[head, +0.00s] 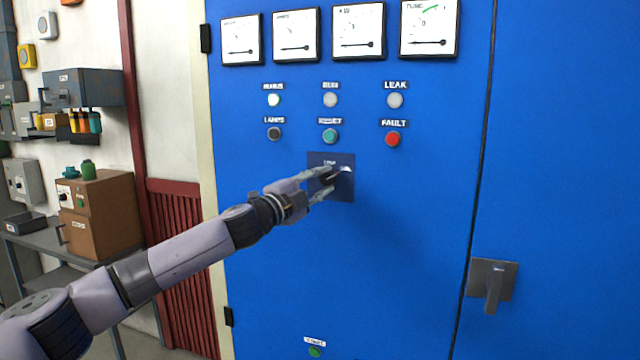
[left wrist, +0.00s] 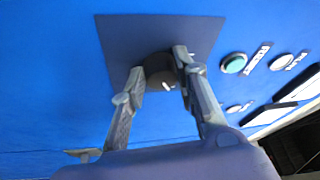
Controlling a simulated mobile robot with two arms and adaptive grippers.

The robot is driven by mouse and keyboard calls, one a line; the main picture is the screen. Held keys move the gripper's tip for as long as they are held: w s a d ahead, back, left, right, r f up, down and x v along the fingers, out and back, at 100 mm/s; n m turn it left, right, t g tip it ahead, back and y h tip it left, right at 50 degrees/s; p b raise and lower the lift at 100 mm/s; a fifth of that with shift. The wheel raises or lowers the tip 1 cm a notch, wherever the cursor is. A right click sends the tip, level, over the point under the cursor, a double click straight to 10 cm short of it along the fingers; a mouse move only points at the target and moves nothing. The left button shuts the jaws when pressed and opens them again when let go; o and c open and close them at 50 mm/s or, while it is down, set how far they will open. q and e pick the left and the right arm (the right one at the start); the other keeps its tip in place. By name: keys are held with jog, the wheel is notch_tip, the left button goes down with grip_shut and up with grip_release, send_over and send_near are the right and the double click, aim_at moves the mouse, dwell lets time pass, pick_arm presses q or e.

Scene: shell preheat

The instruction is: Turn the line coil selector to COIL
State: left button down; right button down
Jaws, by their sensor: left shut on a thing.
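The line coil selector is a dark knob on a dark blue-grey square plate (head: 344,192) on the blue cabinet front, below the rows of lamps and buttons. In the left wrist view the round black knob (left wrist: 160,70) with a small white mark sits on its plate (left wrist: 120,35). My left gripper (head: 331,181) reaches in from the left, and its two fingers (left wrist: 158,84) lie on either side of the knob, shut on it. The fingers partly hide the knob and the plate's lettering in the head view. The right gripper is not in view.
Above the plate are a teal button (head: 330,136), a red FAULT button (head: 393,139) and several gauges (head: 358,31). A grey door handle (head: 492,284) sticks out at lower right. A green button (head: 315,351) is low down. A bench with boxes (head: 97,213) stands at left.

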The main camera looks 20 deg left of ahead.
pick_arm(q)
jog(key=c, duration=1.2)
grip_release()
jog(key=shift+c, duration=0.2)
jog(key=shift+s+a+f, duration=0.15)
jog(key=shift+s+f, duration=0.05)
jog(key=shift+s, duration=0.25)
jog(key=v, duration=1.1)
jog(key=shift+w, duration=0.1)
